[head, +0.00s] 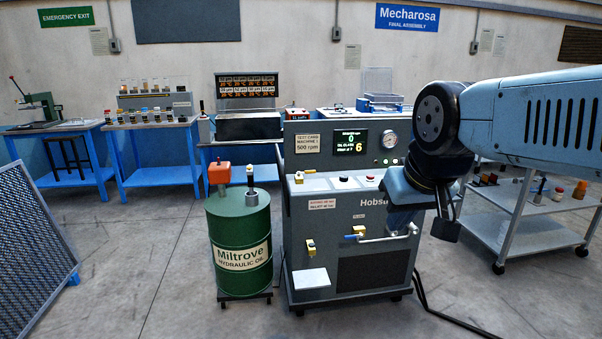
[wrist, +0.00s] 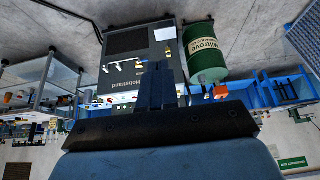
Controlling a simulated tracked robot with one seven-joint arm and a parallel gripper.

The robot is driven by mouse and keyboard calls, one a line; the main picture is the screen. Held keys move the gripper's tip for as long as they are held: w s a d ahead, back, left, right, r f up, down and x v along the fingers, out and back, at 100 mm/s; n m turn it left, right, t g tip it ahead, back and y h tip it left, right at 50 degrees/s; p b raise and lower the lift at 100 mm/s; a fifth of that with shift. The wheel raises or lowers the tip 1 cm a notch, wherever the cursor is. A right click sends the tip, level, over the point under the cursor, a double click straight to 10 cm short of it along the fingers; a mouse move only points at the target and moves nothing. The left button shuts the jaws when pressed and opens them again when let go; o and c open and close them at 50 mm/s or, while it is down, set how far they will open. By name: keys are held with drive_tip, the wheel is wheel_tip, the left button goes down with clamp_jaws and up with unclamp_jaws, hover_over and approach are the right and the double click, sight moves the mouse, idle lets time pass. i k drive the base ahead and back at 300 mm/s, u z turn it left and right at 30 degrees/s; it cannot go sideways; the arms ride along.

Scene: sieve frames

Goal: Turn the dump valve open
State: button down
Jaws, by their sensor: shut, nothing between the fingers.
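The grey test machine (head: 325,222) carries two yellow-bodied valves low on its front. The left valve (head: 311,248) sits above a small white tray. The right valve (head: 359,232) joins a pale pipe (head: 392,238). I cannot read which is the dump valve. In the wrist view, which is upside down, the left valve (wrist: 168,51) and the right valve (wrist: 139,66) both show beyond my fingers. My gripper (wrist: 156,66) is shut and empty, its fingers together. In the head view my gripper (head: 400,222) hangs in front of the machine's right side, seemingly clear of both valves.
A green oil drum (head: 240,245) with an orange-topped fitting stands close to the machine's left. A grey trolley (head: 525,230) stands to the right, and a black cable lies on the floor. A mesh panel (head: 35,250) leans at the left. Floor in front is clear.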

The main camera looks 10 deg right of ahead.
sight(307, 173)
drive_tip(key=z, duration=0.05)
drive_tip(key=i, duration=2.1)
drive_tip(key=u, duration=0.05)
